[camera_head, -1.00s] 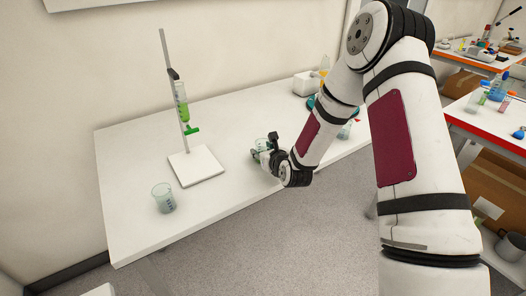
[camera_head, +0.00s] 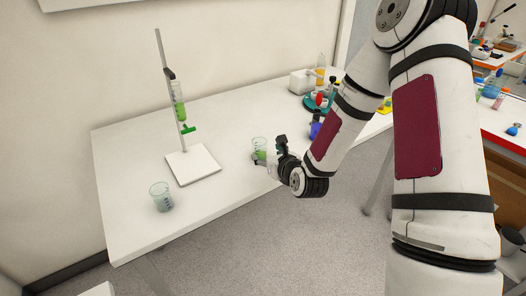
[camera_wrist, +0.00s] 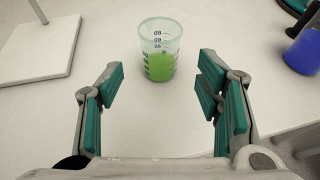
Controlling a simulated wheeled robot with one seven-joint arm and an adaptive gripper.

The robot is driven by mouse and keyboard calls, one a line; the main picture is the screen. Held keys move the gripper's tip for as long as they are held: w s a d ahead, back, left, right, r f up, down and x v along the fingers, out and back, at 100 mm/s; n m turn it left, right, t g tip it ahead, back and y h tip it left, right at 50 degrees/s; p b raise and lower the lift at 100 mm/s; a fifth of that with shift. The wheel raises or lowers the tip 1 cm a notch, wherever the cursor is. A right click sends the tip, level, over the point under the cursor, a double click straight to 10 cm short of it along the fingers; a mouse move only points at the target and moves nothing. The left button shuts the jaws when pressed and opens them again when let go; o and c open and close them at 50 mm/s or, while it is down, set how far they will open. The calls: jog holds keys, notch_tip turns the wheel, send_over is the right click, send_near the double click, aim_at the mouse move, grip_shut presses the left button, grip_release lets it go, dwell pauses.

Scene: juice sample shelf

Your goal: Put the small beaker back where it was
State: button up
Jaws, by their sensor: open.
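A small clear beaker with green liquid (camera_wrist: 160,55) stands upright on the white table, ahead of my gripper (camera_wrist: 165,85) in the wrist view. My gripper is open, its green-padded fingers apart, and the beaker is beyond the fingertips, not between them. In the head view the beaker (camera_head: 259,146) stands just left of my gripper (camera_head: 268,157), which partly overlaps its lower part. Another beaker (camera_head: 161,197), with grey-blue contents, stands near the table's front left.
A stand with a white base (camera_head: 193,165) holds a green-filled tube (camera_head: 178,100). A blue flask (camera_head: 316,130), a teal round item (camera_head: 316,103) and a white device (camera_head: 301,81) are toward the right. The white table (camera_head: 125,150) has free room at left.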

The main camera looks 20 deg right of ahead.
jog(key=v, duration=0.3)
jog(key=shift+s+r, duration=0.2)
jog(key=shift+s, duration=0.1)
jog(key=shift+r+n, duration=0.25)
jog(key=shift+n, duration=0.35)
jog(key=s+r+n+g+h, duration=0.1)
jog(key=s+r+n+g, duration=0.2)
jog(key=s+r+n, duration=0.5)
jog(key=s+r+n+g+h, duration=0.1)
jog(key=s+r+n+g, duration=0.15)
jog(key=r+n, duration=0.65)
jog(key=s+r+n+g, duration=0.1)
jog(key=s+r+n, duration=0.1)
jog(key=s+n, duration=0.6)
jog(key=s+r+n+g, duration=0.2)
jog(key=s+n, duration=0.6)
jog(key=s, duration=0.5)
jog(key=shift+a+r+y, duration=0.2)
jog(key=shift+a+y, duration=0.1)
jog(key=shift+a, duration=0.2)
